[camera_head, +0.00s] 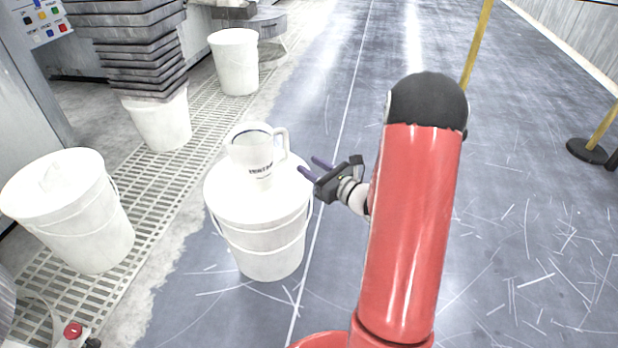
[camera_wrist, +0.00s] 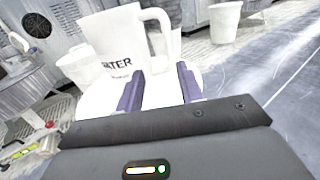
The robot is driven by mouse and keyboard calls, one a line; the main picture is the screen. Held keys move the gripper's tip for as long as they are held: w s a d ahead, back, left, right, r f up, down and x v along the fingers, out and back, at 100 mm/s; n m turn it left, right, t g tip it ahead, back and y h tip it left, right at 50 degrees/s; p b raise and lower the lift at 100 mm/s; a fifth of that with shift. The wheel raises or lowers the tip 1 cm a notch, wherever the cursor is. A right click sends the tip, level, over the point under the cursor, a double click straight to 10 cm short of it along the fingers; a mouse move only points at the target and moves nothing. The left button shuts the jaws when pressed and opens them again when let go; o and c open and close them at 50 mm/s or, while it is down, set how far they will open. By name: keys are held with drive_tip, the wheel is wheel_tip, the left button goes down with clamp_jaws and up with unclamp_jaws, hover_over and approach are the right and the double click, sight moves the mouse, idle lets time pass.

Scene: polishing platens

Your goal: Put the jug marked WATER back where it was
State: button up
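The white jug (camera_head: 252,152) stands upright on the lid of a white bucket (camera_head: 262,235), its handle toward the right. Dark lettering on it is blurred in the head view; in the wrist view the jug (camera_wrist: 118,40) shows letters ending in "TER", the start cut from sight. My gripper (camera_head: 310,167) is just right of the jug, near lid height. In the wrist view my gripper (camera_wrist: 160,85) has its two purple fingers apart, with the jug's handle ahead of the gap between them. Nothing is held, and the fingers appear clear of the handle.
Another lidded white bucket (camera_head: 75,215) stands at the left on the floor grating. More white buckets (camera_head: 235,62) stand behind, one under a stack of grey trays (camera_head: 135,50). A yellow post's black base (camera_head: 587,150) is at the right. The grey floor (camera_head: 540,240) on the right is open.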

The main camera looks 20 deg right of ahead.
drive_tip(key=s+a+r+n+g+y, duration=0.3)
drive_tip(key=a+r+n+g, duration=0.15)
drive_tip(key=a, duration=0.25)
drive_tip(key=s+a+r+n+g+y, duration=0.3)
drive_tip(key=a+n, duration=0.3)
drive_tip(key=a, duration=0.1)
drive_tip(key=s+a+r+n+g+h, duration=0.1)
drive_tip(key=s+a+n+g+h, duration=0.15)
drive_tip(key=s+n, duration=0.3)
drive_tip(key=s+a+n+g+h, duration=0.1)
drive_tip(key=s+a+n+g, duration=0.35)
drive_tip(key=s, duration=0.25)
drive_tip(key=s+d+r+n+t+h, duration=0.3)
drive_tip(key=s+d+n+h, duration=0.5)
drive_tip(key=n, duration=0.3)
drive_tip(key=shift+s+d+r+h, duration=0.15)
drive_tip(key=shift+s+r+h, duration=0.5)
drive_tip(key=shift+r, duration=0.1)
drive_tip(key=shift+r+t, duration=0.1)
drive_tip(key=shift+t, duration=0.15)
wheel_tip(320, 180, up, 10)
drive_tip(key=p, duration=1)
drive_tip(key=shift+r+p, duration=0.2)
drive_tip(key=shift+p, duration=0.1)
